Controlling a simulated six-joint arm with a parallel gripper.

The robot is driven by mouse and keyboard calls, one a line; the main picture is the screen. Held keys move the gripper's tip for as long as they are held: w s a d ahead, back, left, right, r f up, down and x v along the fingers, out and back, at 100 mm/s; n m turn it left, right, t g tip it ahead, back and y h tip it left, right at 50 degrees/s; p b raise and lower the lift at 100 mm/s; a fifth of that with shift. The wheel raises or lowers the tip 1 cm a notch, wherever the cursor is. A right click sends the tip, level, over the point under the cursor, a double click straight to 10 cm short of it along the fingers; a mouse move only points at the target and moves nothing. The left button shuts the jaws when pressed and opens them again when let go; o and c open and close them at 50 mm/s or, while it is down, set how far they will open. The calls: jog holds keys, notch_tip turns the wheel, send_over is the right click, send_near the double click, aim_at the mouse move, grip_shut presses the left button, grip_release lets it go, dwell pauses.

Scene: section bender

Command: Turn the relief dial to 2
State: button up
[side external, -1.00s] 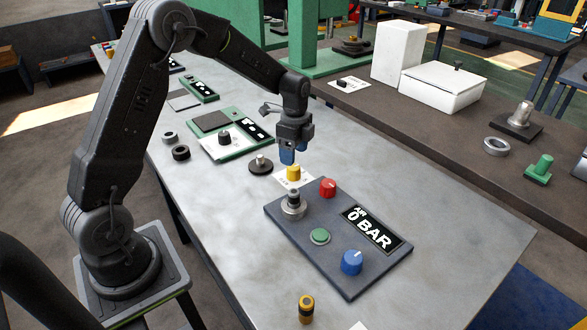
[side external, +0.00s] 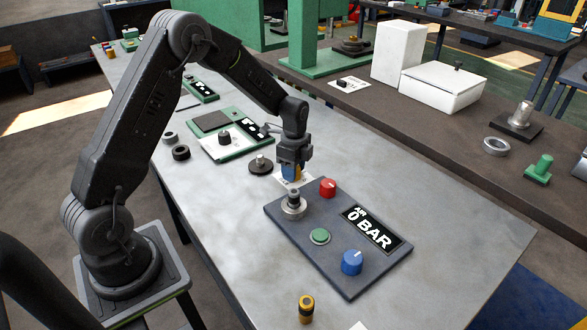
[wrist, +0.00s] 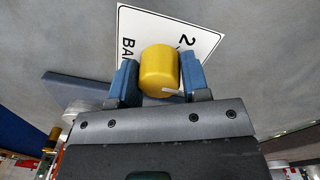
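A yellow dial (wrist: 158,70) with a pale pointer line stands by a white card (wrist: 200,38), whose visible print includes a 2 and part of "BAR". I take it for the relief dial. My gripper (side external: 291,174) is down at it, with the blue fingertips on either side of it in the wrist view (wrist: 158,82). They look very close to its sides; I cannot tell whether they press on it. In the side view the dial is mostly hidden behind the fingers. The display (side external: 371,229) on the dark panel reads "AIR 0 BAR".
The dark panel (side external: 335,275) in front carries a metal fitting (side external: 293,205), a red knob (side external: 328,187), a green button (side external: 320,236) and a blue knob (side external: 352,262). A dark disc with a metal knob (side external: 260,164) is left of my gripper. The bench right of the panel is clear.

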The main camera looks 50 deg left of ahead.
jog(key=c, duration=0.5)
jog(key=shift+o, duration=0.2)
jog(key=shift+n, duration=0.3)
jog(key=n, duration=1.1)
jog(key=shift+t, duration=0.3)
jog(key=shift+n, duration=0.3)
jog(key=o, duration=0.9)
jog(key=shift+r, duration=0.15)
